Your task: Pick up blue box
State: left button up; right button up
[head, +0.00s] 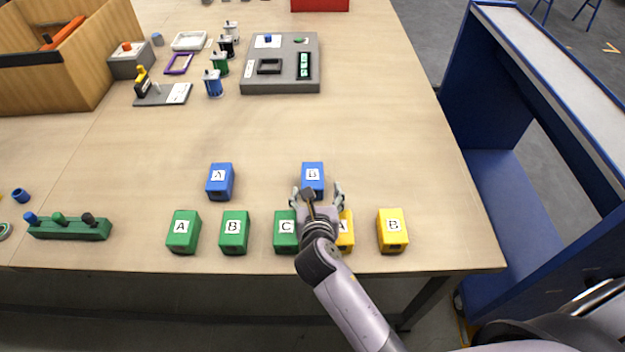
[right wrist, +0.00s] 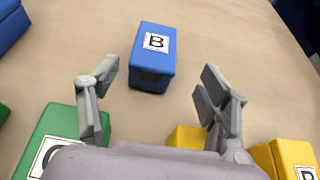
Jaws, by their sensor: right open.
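Two blue boxes stand on the wooden table. The blue box marked B (head: 313,176) is just beyond my right gripper (head: 318,191); it also shows in the right wrist view (right wrist: 152,58). The blue box marked A (head: 220,182) is to its left, and its edge shows in the right wrist view (right wrist: 10,25). My right gripper is open and empty, its fingers spread (right wrist: 160,90) on the near side of box B, with box B seen past the fingertips. I cannot tell its exact height above the table. The left gripper is not in view.
Green boxes A (head: 183,232), B (head: 234,232) and C (head: 285,232) stand nearer the table's front edge, with yellow boxes A (head: 346,232) and B (head: 392,231) to their right. My right arm partly covers green C and yellow A. The table beyond the blue boxes is clear up to a grey tray (head: 257,84).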

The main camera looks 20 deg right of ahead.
aim_at(312, 181)
jog(key=x, duration=0.3)
jog(key=shift+w+f, duration=0.1)
jog(key=shift+w, duration=0.1)
jog(key=x, duration=0.5)
jog(key=shift+w+a+b, duration=0.1)
jog(key=shift+a+b, duration=0.2)
jog(key=shift+a, duration=0.1)
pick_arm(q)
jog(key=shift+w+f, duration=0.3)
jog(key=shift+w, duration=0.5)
pick_arm(e)
jog(key=shift+c, duration=0.5)
grip_shut()
jog(key=shift+r, duration=0.2)
